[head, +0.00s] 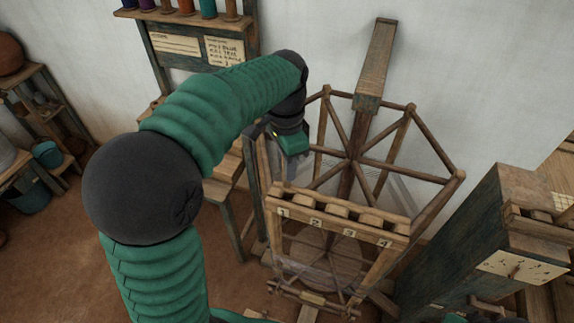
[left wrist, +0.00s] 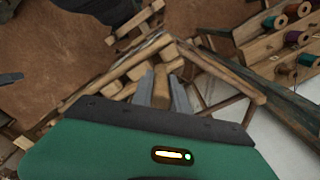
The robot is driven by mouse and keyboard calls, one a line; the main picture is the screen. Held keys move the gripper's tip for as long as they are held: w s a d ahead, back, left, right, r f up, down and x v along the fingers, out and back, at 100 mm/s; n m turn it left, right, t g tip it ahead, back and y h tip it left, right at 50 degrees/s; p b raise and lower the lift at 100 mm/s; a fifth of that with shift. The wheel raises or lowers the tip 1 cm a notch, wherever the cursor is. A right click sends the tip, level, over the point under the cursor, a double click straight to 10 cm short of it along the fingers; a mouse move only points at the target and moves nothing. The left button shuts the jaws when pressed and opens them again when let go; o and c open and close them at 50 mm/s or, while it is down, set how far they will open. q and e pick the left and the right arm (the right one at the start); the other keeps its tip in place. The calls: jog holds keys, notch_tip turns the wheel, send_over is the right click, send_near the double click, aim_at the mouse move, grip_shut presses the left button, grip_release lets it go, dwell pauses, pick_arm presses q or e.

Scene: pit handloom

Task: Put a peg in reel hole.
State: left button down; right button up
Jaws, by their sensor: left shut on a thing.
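My left gripper (head: 291,150) hangs at the left side of the wooden reel (head: 362,158), above the numbered rack. In the left wrist view its grey fingers (left wrist: 168,91) are shut on a short wooden peg (left wrist: 179,97). The peg's far end lies over the reel's bars in that view; I cannot tell whether it touches them. In the head view the peg cannot be made out by the gripper. The reel is a spoked wooden frame around a hub. No reel hole can be made out clearly.
A notched rack with numbers (head: 340,217) stands in front of the reel. A slanted wooden post (head: 377,62) rises behind it. A dark wooden cabinet (head: 455,245) stands close on the right. Spools of thread (left wrist: 298,9) sit on a shelf; a stool (head: 228,180) stands left.

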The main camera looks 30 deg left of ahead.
aim_at(288, 187)
pick_arm(q)
jog(key=shift+d+f+b, duration=0.1)
jog(key=shift+f+b, duration=0.2)
jog(key=shift+f, duration=0.3)
jog(key=shift+s+d+f+b, duration=0.15)
jog(key=shift+d+f+b, duration=0.05)
jog(key=shift+f+b, duration=0.1)
jog(key=f+b, duration=0.2)
jog(key=f, duration=0.1)
jog(key=shift+s+d, duration=0.2)
jog(key=shift+d, duration=0.15)
jog(key=shift+w+a+f+b, duration=0.1)
jog(key=shift+a+f+b, duration=0.15)
jog(key=shift+f, duration=0.2)
jog(key=shift+a+f+b, duration=0.15)
jog(key=shift+f+b, duration=0.15)
jog(key=shift+f, duration=0.1)
jog(key=shift+d, duration=0.1)
pick_arm(e)
jog(key=f, duration=0.4)
jog(key=shift+s+d+f, duration=0.3)
jog(key=shift+f, duration=0.05)
pick_arm(q)
jog(key=shift+d+r, duration=0.1)
pick_arm(e)
jog(key=shift+d, duration=0.1)
